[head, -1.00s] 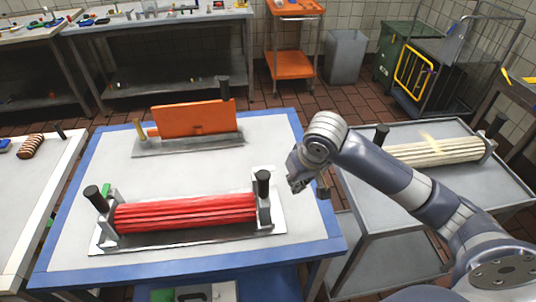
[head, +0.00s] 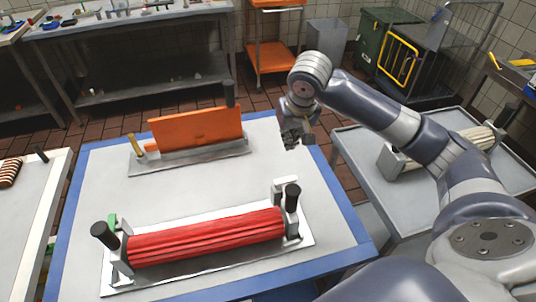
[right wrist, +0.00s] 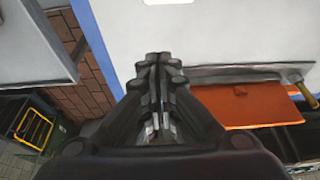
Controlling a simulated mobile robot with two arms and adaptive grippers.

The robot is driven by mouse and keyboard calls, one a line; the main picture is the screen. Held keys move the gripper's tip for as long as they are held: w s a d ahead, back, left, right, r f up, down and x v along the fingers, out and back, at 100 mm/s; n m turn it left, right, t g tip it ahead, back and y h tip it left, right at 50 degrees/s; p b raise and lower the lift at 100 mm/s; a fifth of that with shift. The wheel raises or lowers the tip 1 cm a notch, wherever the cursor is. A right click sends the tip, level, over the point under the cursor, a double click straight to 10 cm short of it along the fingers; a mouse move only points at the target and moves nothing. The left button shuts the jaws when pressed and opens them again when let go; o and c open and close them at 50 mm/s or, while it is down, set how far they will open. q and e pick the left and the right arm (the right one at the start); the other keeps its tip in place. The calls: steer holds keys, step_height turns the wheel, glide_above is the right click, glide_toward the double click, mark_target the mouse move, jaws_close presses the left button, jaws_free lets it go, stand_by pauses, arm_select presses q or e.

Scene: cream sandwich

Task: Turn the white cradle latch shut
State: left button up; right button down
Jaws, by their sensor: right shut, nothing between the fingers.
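The red roller (head: 205,236) lies in a grey cradle on the blue-edged table (head: 95,180). A small white piece, which looks like the white latch (head: 284,183), shows at the cradle's right end, beside the black knob (head: 292,196). Its exact angle is too small to tell. A green latch (head: 112,220) shows at the left end. My right gripper (head: 292,143) is above the table's right side, behind the cradle and apart from the latch. Its fingers (right wrist: 158,62) are shut and empty in the right wrist view. My left gripper is out of view.
An orange block (head: 197,129) stands on a grey plate (head: 190,160) at the back of the table. A grey cart (head: 370,160) with a cream roller (head: 475,140) stands at the right, under my right arm. The table between the orange block and red roller is clear.

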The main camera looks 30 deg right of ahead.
mark_target(285, 182)
arm_select(q)
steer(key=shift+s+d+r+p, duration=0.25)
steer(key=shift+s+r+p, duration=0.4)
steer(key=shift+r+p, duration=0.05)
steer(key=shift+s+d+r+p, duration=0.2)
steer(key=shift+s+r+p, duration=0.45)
steer(key=shift+p, duration=0.05)
arm_select(e)
step_height(285, 182, down, 9)
steer(key=shift+s+f, duration=0.15)
steer(key=shift+s, duration=0.3)
